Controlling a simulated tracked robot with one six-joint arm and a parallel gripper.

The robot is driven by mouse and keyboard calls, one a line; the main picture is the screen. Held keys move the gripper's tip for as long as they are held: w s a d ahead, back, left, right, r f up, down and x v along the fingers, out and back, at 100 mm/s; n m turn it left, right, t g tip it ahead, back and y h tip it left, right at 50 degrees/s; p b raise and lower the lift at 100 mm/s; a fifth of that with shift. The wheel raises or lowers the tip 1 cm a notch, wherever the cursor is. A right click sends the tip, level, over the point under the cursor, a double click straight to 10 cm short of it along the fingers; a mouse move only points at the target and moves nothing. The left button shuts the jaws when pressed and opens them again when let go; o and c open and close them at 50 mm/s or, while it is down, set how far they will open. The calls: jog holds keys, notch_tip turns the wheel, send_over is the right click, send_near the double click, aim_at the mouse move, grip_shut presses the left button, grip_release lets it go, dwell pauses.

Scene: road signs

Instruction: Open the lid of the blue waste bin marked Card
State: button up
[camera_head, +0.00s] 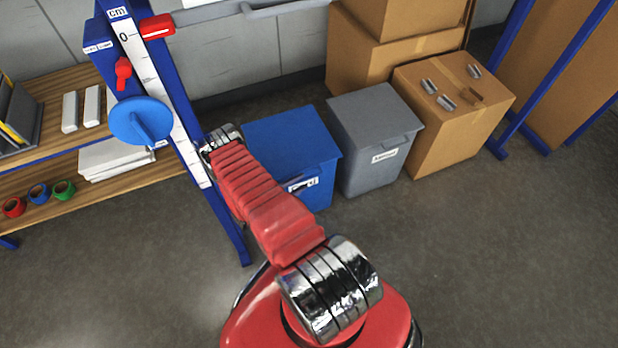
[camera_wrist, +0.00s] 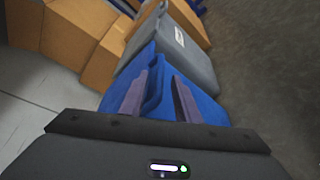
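The blue waste bin (camera_head: 294,134) stands on the floor against the wall, with its lid down. My arm crosses in front of its left side. The white label (camera_head: 303,185) on its front is partly covered and I cannot read it. In the wrist view the blue bin (camera_wrist: 201,98) lies just beyond my gripper (camera_wrist: 161,78). The two fingers are apart, with blue bin surface showing between them. I cannot tell whether they touch the lid. The gripper itself is hidden behind my arm in the head view.
A grey bin (camera_head: 374,118) stands close to the right of the blue one. Cardboard boxes (camera_head: 455,105) are farther right and behind. A blue post with a scale (camera_head: 163,98) and wooden shelves (camera_head: 120,180) are at the left. The floor in front is clear.

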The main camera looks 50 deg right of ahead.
aim_at(309, 177)
jog(key=shift+x, duration=2.9)
jog(key=shift+c, duration=0.2)
jog(key=shift+a, duration=0.1)
grip_shut()
